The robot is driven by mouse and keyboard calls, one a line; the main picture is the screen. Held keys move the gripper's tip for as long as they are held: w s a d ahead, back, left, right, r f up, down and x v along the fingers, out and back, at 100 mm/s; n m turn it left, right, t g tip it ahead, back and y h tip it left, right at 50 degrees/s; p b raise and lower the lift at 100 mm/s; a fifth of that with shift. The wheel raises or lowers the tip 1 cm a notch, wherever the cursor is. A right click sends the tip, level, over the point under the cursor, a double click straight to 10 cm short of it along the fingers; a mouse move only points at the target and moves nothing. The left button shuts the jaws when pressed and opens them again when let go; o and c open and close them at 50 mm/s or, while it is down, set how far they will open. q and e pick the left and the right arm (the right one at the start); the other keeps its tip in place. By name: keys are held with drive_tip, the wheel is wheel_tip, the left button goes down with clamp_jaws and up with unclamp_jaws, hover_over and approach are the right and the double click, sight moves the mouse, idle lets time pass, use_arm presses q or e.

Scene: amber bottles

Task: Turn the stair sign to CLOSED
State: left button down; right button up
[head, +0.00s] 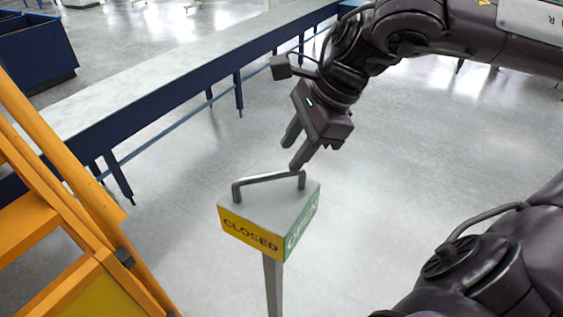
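The stair sign (268,216) is a three-sided block on a grey post (272,285), low in the middle of the head view. Its yellow face reading CLOSED (249,233) points toward the lower left. Its green face reading OPEN (301,228) points to the right. A grey bar handle (268,179) stands on the sign's top. My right gripper (293,151) is just above the handle's right end, fingers pointing down and apart, with nothing seen between them. Whether a fingertip touches the handle is unclear. My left gripper is not in view.
Yellow-orange stairs (35,225) stand at the left, close to the sign. A long conveyor or bench (180,75) with a grey top and blue sides runs behind. A blue bin (35,52) is at the far left.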

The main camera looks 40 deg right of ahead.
sight(277, 173)
drive_tip(key=shift+p+x, duration=0.5)
drive_tip(key=shift+x, duration=2.35)
clamp_jaws()
